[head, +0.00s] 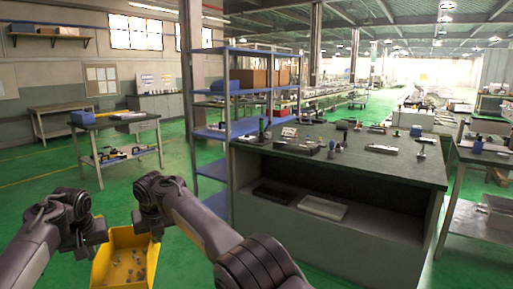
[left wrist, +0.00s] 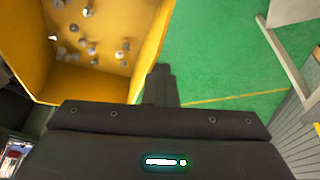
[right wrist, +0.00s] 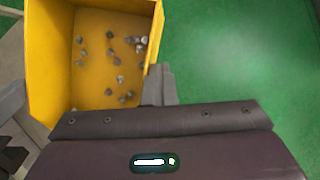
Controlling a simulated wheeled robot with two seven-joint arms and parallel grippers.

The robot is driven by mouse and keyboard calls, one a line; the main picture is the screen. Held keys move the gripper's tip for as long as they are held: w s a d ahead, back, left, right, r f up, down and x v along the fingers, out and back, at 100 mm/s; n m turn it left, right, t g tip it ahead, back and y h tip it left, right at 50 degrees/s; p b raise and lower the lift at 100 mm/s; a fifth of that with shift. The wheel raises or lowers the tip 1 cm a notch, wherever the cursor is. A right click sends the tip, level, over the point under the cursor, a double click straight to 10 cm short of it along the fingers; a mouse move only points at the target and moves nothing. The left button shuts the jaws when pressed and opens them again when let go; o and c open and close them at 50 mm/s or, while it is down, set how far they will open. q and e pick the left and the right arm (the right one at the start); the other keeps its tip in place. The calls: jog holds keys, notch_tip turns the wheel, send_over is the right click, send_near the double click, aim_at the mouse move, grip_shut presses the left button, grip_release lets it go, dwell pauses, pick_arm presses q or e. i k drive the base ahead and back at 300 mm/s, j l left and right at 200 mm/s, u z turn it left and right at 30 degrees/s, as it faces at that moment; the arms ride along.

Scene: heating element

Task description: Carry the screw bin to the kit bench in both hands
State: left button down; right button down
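The screw bin (head: 123,262) is an open yellow box with several grey screws in it, low at the left of the head view. It also fills the upper left of the left wrist view (left wrist: 75,85) and of the right wrist view (right wrist: 55,60). My left gripper (head: 92,240) is at the bin's left rim, and my right gripper (head: 150,224) is at its far right rim. Both appear shut on the bin's walls; the fingers partly hide each other. Which bench is the kit bench is not marked; a grey workbench (head: 400,168) stands ahead to the right.
A small table (head: 95,124) with a blue box stands at the left. A blue shelf rack (head: 222,133) stands behind the workbench's left end. Another table (head: 482,155) is at the right edge. Green floor (head: 35,160) is clear at the left.

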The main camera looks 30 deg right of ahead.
aim_at(396, 167)
jog(key=l+z, duration=0.15)
jog(key=z, duration=1.2)
jog(key=i+l+z, duration=0.1)
jog(key=i+l, duration=1.65)
jog(key=i, duration=1.1)
jog(key=l+z, duration=0.05)
jog(key=l, duration=0.05)
